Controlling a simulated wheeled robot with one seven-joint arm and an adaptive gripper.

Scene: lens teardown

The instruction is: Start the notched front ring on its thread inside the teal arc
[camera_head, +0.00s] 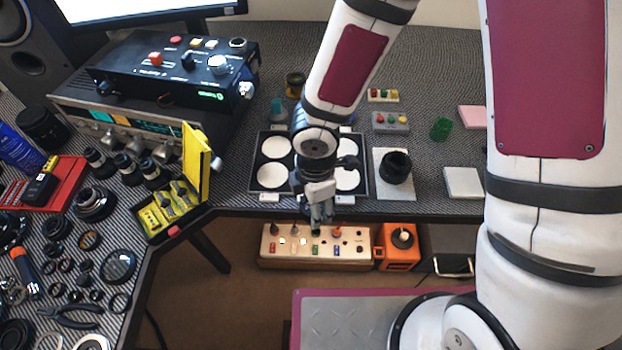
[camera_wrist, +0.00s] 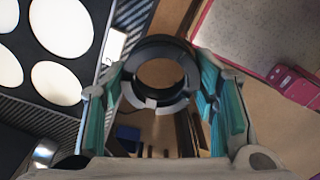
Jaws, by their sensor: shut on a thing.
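The notched front ring (camera_wrist: 172,99) is a dark ring with cut notches along its rim. In the wrist view it sits between the teal-padded fingers of my gripper (camera_wrist: 160,90), which is shut on it. In the head view my gripper (camera_head: 320,213) hangs at the table's front edge, by the black tray of white discs; the ring is hard to make out there. A black lens barrel (camera_head: 396,167) stands on a pale mat (camera_head: 405,192) to the right of my gripper, apart from it. The thread and the teal arc cannot be made out.
The black tray (camera_head: 257,172) with white round pads lies beside and behind my gripper. A pale block (camera_head: 462,183), a green piece (camera_head: 441,129) and a button box (camera_head: 390,122) lie to the right. A long parts box (camera_head: 318,248) stands below the table edge.

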